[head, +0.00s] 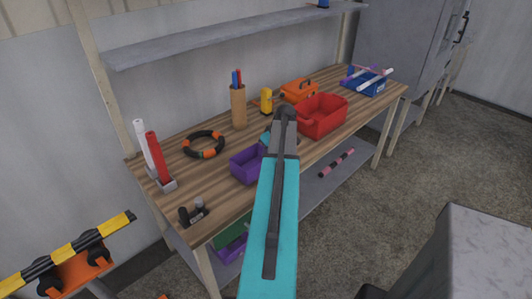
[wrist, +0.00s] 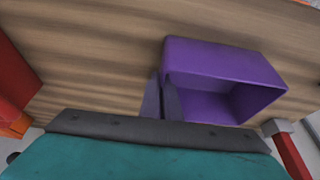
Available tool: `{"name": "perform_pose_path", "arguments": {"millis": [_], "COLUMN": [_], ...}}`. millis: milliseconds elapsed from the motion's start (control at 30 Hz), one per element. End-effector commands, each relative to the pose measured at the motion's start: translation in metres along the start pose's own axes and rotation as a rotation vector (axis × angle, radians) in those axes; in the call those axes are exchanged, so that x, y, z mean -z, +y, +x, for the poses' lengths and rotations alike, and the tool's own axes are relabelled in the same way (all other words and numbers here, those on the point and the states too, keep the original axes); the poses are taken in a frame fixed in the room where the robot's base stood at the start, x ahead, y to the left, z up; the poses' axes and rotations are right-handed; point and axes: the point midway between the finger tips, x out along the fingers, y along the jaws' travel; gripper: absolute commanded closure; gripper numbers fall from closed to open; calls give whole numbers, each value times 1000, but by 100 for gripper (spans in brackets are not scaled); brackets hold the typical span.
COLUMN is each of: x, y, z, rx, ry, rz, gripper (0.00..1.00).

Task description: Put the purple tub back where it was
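The purple tub (head: 246,166) is an open box at the front of the wooden workbench, partly hidden behind my arm in the head view. In the wrist view the tub (wrist: 225,62) lies right of centre with its open side showing. My gripper (wrist: 163,88) is at the tub's left wall, one finger on each side, with the fingers close together on it. In the head view my arm hides the fingertips. I cannot tell whether the tub rests on the bench or is just above it.
A red bin (head: 322,117) stands to the right of the tub. A black-and-orange ring (head: 204,145) and a wooden holder (head: 238,106) stand behind and left. A blue tray (head: 366,83) is at the far right. Bare bench (head: 215,180) shows left of the tub.

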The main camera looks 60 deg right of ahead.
Motion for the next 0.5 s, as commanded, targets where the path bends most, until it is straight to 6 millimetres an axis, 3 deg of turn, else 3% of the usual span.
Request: {"name": "perform_pose_path", "arguments": {"millis": [367, 500], "x": [-2, -1], "y": [0, 0], "z": [3, 3], "rx": [0, 0], "ry": [1, 0], "rz": [1, 1], "gripper": [100, 78]}}
